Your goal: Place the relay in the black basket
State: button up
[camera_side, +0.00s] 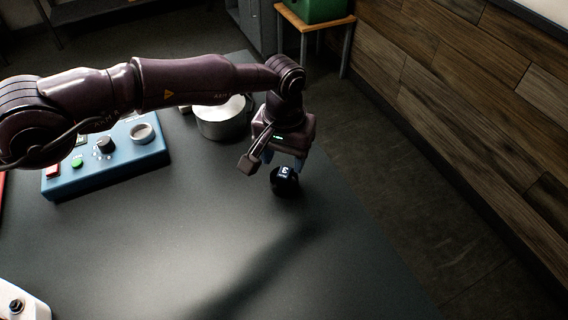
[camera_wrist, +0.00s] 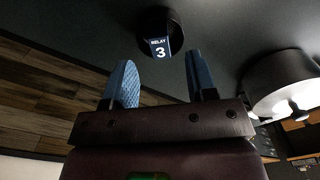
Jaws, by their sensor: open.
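The relay (camera_side: 284,182) is a small round black part with a label reading 3. It stands on the dark table, just below my gripper (camera_side: 284,161). In the wrist view the relay (camera_wrist: 161,32) shows its "RELAY 3" label and lies beyond the fingertips, roughly centred between them. My gripper (camera_wrist: 160,65) has its two blue fingers apart with nothing between them. I cannot make out a clearly black basket; a round grey metal container (camera_side: 222,123) stands behind and left of my gripper. It looks dark at the right of the wrist view (camera_wrist: 278,80).
A blue control box (camera_side: 110,160) with knobs and buttons sits on the table at the left. A white device (camera_side: 20,300) is at the lower left corner. A green box (camera_side: 315,8) rests on a wooden stool beyond the table. The front of the table (camera_side: 180,235) is clear.

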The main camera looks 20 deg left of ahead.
aim_at(284, 172)
jog(key=shift+r, duration=1.7)
jog(key=f, duration=0.1)
jog(key=s+a+f+m, duration=0.1)
jog(key=shift+s+f, duration=0.25)
jog(key=shift+f, duration=0.1)
jog(key=s+a+r+m, duration=0.1)
jog(key=s+a+r, duration=0.4)
jog(key=a+r, duration=0.45)
jog(key=s+a+r+m, duration=0.1)
jog(key=s+a+r, duration=0.3)
jog(key=a+r, duration=0.55)
jog(key=s+a+r+n+t, duration=0.1)
jog(key=s+a+r+t, duration=0.1)
jog(key=s, duration=0.4)
jog(key=s+a+r+n+t, duration=0.1)
jog(key=s+a+r, duration=0.3)
jog(key=s+a, duration=0.2)
jog(key=s+a+r+n+t, duration=0.1)
jog(key=s+a+r+t, duration=0.1)
jog(key=s+a, duration=0.3)
jog(key=shift+s+r+t, duration=0.3)
jog(key=shift+s+r, duration=0.1)
jog(key=shift+s, duration=0.45)
